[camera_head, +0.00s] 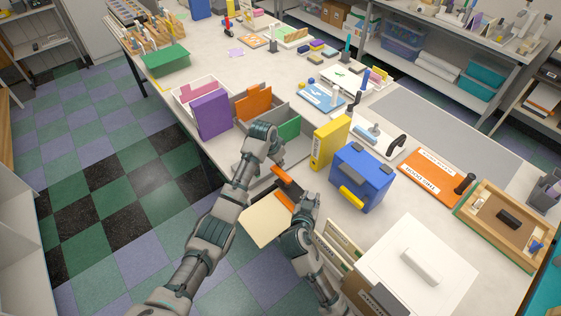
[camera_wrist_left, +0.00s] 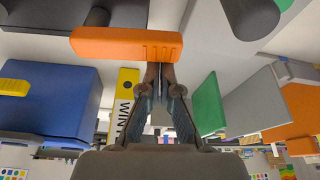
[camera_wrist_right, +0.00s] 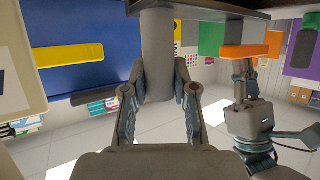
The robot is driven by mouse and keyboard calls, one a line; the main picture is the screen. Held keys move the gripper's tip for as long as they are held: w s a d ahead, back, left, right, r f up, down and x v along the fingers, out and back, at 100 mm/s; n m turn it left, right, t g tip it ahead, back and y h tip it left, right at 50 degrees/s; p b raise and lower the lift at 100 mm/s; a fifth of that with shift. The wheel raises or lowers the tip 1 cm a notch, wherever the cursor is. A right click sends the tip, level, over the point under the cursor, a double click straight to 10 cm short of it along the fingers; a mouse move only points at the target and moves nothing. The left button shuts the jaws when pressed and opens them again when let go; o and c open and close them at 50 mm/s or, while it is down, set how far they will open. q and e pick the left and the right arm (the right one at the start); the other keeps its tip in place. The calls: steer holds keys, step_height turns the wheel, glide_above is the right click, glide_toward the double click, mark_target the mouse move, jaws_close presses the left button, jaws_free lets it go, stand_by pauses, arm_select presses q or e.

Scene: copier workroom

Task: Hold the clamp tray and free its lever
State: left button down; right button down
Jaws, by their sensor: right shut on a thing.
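The clamp tray appears in the head view as a pale flat board (camera_head: 262,222), held out beyond the table's near edge. Its orange lever (camera_wrist_left: 126,44) spans the upper part of the left wrist view and also shows in the right wrist view (camera_wrist_right: 235,52). My right gripper (camera_wrist_right: 160,95) is shut around a grey cylindrical handle (camera_wrist_right: 157,50) under a dark plate. My left gripper (camera_wrist_left: 160,75) has its fingertips together at the lever's edge, near its right end in that view. It looks shut, with nothing seen between the fingers. The exact contact with the lever is hidden.
A blue box with a yellow handle (camera_head: 362,178) and a yellow binder (camera_head: 329,143) stand close by on the table. A grey sorter (camera_head: 250,115) with orange and green folders is behind my left gripper. A white-lidded box (camera_head: 415,270) stands at the lower right.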

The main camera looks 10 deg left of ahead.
arm_select(q)
steer(key=n, duration=0.1)
steer(key=s+a+n, duration=0.1)
steer(key=n, duration=0.1)
steer(key=s+a+n+y, duration=0.1)
steer(key=shift+n+t, duration=0.3)
steer(key=s+n, duration=0.1)
steer(key=s+a+n+y, duration=0.1)
steer(key=s+n, duration=0.1)
steer(key=shift+s, duration=0.3)
steer(key=shift+s+d, duration=0.2)
steer(key=shift+s, duration=0.6)
steer(key=shift+s+d, duration=0.2)
steer(key=shift+s, duration=0.6)
steer(key=shift+s, duration=0.1)
steer(key=shift+s+d+f, duration=0.1)
steer(key=shift+s+d, duration=0.05)
steer(key=shift+d, duration=0.05)
